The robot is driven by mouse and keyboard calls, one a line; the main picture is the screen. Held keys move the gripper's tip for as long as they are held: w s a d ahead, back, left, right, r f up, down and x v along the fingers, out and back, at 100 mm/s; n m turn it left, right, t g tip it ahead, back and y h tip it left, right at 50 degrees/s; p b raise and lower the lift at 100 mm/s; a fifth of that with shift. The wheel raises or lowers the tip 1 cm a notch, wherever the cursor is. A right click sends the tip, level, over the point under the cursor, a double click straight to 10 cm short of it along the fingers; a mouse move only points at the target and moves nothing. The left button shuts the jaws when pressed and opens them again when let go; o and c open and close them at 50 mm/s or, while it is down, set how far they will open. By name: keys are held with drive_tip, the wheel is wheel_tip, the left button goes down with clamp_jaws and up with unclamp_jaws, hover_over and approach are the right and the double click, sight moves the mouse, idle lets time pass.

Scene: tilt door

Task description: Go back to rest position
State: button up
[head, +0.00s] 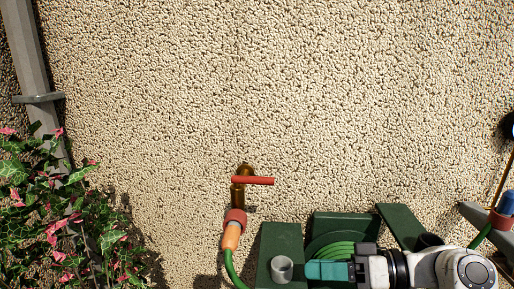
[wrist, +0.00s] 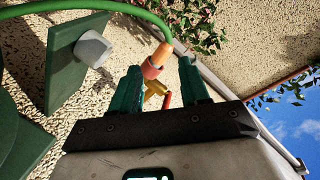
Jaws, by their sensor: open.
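My gripper (head: 308,270) is at the bottom of the head view, pointing left, with its teal fingers in front of the green hose reel. In the wrist view my gripper (wrist: 160,78) is open, its two teal fingers apart. The brass tap (head: 240,190) with a red lever handle (head: 253,181) is on the wall, up and left of my gripper. In the wrist view the tap (wrist: 154,88) and the red handle (wrist: 168,100) show between the fingers, beyond them. Nothing is seen held. The lower part of my arm is cut off by the frame.
A green hose (head: 233,272) with an orange connector (head: 231,236) hangs from the tap. A dark green hose reel (head: 280,245) stands at bottom centre. A flowering bush (head: 60,225) and grey downpipe (head: 30,60) are at left. The wall above is bare.

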drive_tip(key=s+d+f+m+h, duration=0.2)
drive_tip(key=s+f+h, duration=0.15)
drive_tip(key=f, duration=0.45)
drive_tip(key=s+d+f+m+h+p, duration=0.1)
drive_tip(key=s+d+f+m+h, duration=0.1)
drive_tip(key=s+f, duration=0.4)
drive_tip(key=s+d+f+m+h, duration=0.1)
drive_tip(key=s+f+m+h, duration=0.2)
drive_tip(key=f, duration=0.6)
drive_tip(key=s+d+f+g+h, duration=0.1)
drive_tip(key=s+d+h, duration=0.1)
drive_tip(key=s, duration=0.4)
drive_tip(key=s+d+f+h, duration=0.2)
drive_tip(key=s+d+h, duration=0.1)
drive_tip(key=s+d, duration=0.2)
drive_tip(key=s+d+f+g+h, duration=0.1)
drive_tip(key=s+d+h, duration=0.1)
drive_tip(key=s, duration=0.6)
drive_tip(key=shift+d+f+m+g+p, duration=0.3)
drive_tip(key=shift+d+f+p, duration=0.1)
drive_tip(key=shift+d, duration=0.35)
